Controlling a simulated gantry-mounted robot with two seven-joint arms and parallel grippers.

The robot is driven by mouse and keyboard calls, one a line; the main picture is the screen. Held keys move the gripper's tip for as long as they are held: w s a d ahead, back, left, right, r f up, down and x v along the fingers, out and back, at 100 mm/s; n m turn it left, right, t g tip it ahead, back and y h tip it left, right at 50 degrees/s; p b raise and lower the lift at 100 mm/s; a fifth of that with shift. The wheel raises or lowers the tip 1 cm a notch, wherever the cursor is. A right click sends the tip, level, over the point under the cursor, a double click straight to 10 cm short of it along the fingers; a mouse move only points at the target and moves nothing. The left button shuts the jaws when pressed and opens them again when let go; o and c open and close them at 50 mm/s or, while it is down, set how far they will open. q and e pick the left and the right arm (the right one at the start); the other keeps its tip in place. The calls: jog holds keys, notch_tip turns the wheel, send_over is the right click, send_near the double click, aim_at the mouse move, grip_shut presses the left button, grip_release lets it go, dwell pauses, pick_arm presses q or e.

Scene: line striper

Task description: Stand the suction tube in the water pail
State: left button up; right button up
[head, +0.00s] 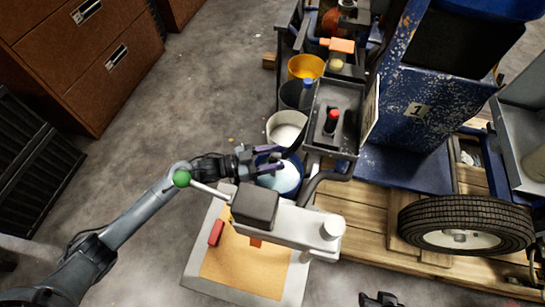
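A blue-rimmed pail (285,182) with pale blue contents stands at the machine's left side; I take it for the water pail. My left gripper (272,160) is over the pail's upper left edge. Its two purple-tipped fingers are apart and point right, with nothing clearly seen between them. A dark curved tube (322,178) runs from the machine down along the pail's right side. It may be the suction tube, but its lower end is hidden. A small dark part at the bottom edge looks like my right gripper (379,299); its fingers are not clear.
White (286,128), black (290,94) and yellow (306,67) pails line the machine's side. A pale device with a green-knobbed lever (182,178) stands in front, above an orange-topped board (240,266). A wheel (466,226) rests on the pallet.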

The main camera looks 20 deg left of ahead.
pick_arm(q)
jog(key=shift+o, duration=0.3)
jog(key=shift+f, duration=0.15)
jog(key=p+v, duration=0.4)
jog(key=v, duration=0.7)
jog(key=shift+p, duration=0.3)
jog(key=shift+d, duration=0.15)
